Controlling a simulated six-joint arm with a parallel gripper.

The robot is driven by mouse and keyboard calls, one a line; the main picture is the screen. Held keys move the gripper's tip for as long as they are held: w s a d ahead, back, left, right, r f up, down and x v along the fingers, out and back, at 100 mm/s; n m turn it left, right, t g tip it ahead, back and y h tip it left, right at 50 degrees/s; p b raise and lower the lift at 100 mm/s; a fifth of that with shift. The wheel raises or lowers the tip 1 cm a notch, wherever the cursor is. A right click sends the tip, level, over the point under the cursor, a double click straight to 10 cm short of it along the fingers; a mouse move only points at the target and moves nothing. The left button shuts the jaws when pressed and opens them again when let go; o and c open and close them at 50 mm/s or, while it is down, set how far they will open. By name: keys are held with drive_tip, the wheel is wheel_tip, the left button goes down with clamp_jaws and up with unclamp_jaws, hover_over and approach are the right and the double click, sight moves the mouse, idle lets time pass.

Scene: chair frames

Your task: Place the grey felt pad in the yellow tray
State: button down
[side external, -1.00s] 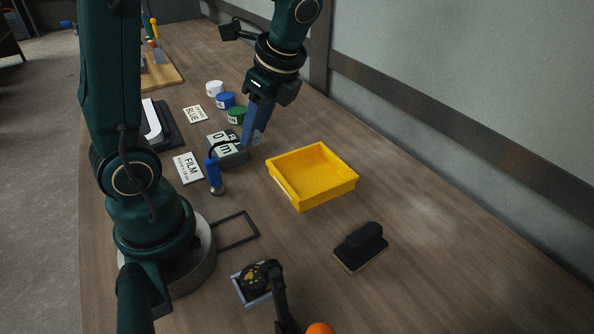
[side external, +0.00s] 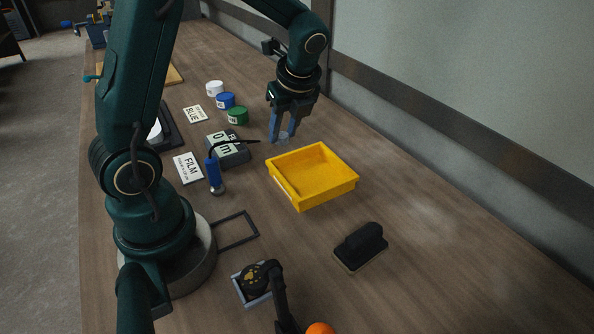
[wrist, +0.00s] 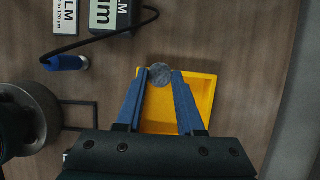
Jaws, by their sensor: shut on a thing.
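The grey felt pad (wrist: 160,74) is a small round disc between the blue fingertips of my gripper (wrist: 160,76) in the wrist view. In the side view my gripper (side external: 283,138) is shut on the pad (side external: 284,136), pointing down, just behind the far edge of the yellow tray. The yellow tray (side external: 325,192) is an open, shallow rectangular box on the bench, and looks empty. It also shows in the wrist view (wrist: 205,88), partly hidden behind the fingers. The pad appears above the bench; its exact height is hard to tell.
A gauge box (side external: 232,156) with a cable and a blue probe (side external: 214,175) stand left of the tray. White, blue and green tubs (side external: 238,116) stand behind. A black-handled block (side external: 362,246) lies in front right. The bench right of the tray is clear.

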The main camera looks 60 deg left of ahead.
sight(302, 170)
drive_tip(key=w+d+f, duration=0.2)
drive_tip(key=w+d, duration=0.1)
drive_tip(key=shift+d+f, duration=0.1)
drive_tip(key=shift+f, duration=0.25)
drive_tip(key=shift+w+f, duration=0.1)
drive_tip(key=shift+f, duration=1.9)
drive_tip(key=shift+f, duration=0.15)
drive_tip(key=c, duration=0.5)
unclamp_jaws()
